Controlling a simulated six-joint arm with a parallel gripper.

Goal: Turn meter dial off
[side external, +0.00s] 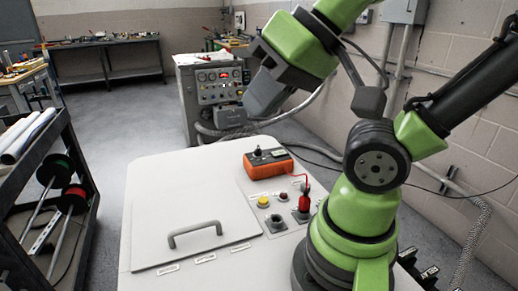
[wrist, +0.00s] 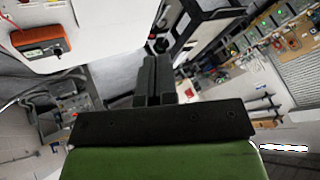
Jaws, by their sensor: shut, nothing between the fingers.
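The orange meter (side external: 268,163) lies on the light grey cabinet top, near its back right part. Its dark face and dial (side external: 258,150) look small in the side view, and the dial's setting cannot be read. In the wrist view the meter (wrist: 38,41) is at the upper left, with its black dial (wrist: 58,49) near one end. My gripper (side external: 262,98) is above and behind the meter, apart from it. In the wrist view its two dark fingers (wrist: 156,72) are together and hold nothing.
A red plug (side external: 304,201) with a red lead stands on the cabinet top (side external: 150,195), near a yellow button (side external: 263,201) and a black socket. A grey handle (side external: 195,232) rises from the lid. A control console (side external: 213,95) stands behind; a dark rack (side external: 50,195) is at left.

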